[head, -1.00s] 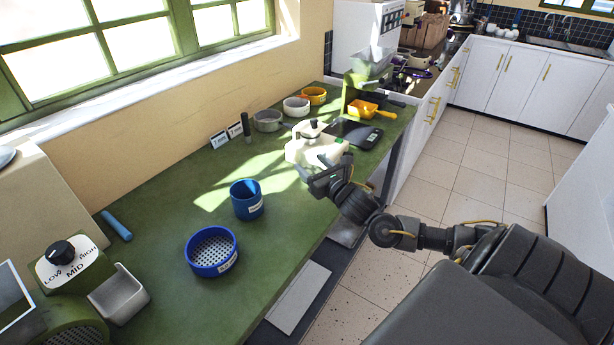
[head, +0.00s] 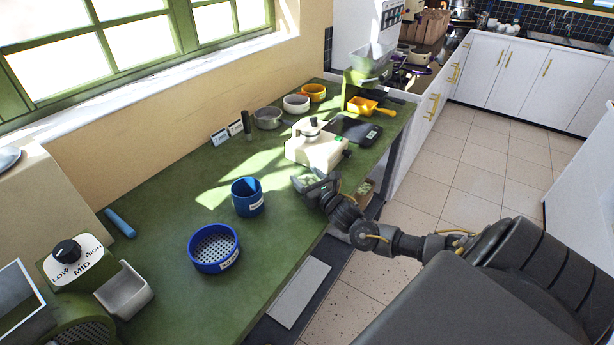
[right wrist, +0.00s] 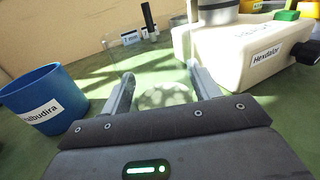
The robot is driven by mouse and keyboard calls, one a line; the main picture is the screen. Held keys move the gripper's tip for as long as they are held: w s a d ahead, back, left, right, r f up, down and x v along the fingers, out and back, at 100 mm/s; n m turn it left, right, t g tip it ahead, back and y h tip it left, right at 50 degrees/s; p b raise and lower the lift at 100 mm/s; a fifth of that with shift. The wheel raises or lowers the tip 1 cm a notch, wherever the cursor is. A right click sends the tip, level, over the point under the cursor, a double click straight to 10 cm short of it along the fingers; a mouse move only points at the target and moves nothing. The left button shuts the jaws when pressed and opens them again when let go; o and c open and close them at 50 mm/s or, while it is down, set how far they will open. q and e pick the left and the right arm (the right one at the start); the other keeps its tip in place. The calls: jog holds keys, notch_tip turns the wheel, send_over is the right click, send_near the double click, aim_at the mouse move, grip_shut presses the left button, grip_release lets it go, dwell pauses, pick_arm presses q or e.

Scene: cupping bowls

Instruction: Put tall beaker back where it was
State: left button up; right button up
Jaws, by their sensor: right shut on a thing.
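A clear, glass-like round shape (right wrist: 165,97), which I take to be the tall beaker, shows between the two fingers of my right gripper (right wrist: 162,88) in the right wrist view. The fingers are closed on its sides. Its outline is faint, and I cannot make out its full height or base. In the head view my right gripper (head: 312,184) is over the front edge of the green counter, just in front of the cream device; the beaker is hard to see there. My left gripper is not in view.
A blue labelled cup (head: 247,199) and a blue perforated bowl (head: 213,249) stand left of the gripper. The cream device (head: 318,150) is behind it. A black scale (head: 355,131), small bowls (head: 268,118) and label cards (head: 220,137) are farther back. Counter between cup and device is clear.

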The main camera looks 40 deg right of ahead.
jog(key=shift+f, duration=0.2)
jog(key=o, duration=1.1)
jog(key=shift+r, duration=0.1)
jog(key=shift+r, duration=0.2)
jog(key=s, duration=0.3)
jog(key=s+b, duration=0.1)
jog(key=s, duration=0.3)
jog(key=s+a, duration=0.1)
jog(key=s, duration=0.2)
jog(key=shift+s+f+b, duration=0.2)
jog(key=shift+b, duration=0.2)
jog(key=shift+s+a+r, duration=0.1)
jog(key=shift+s, duration=0.65)
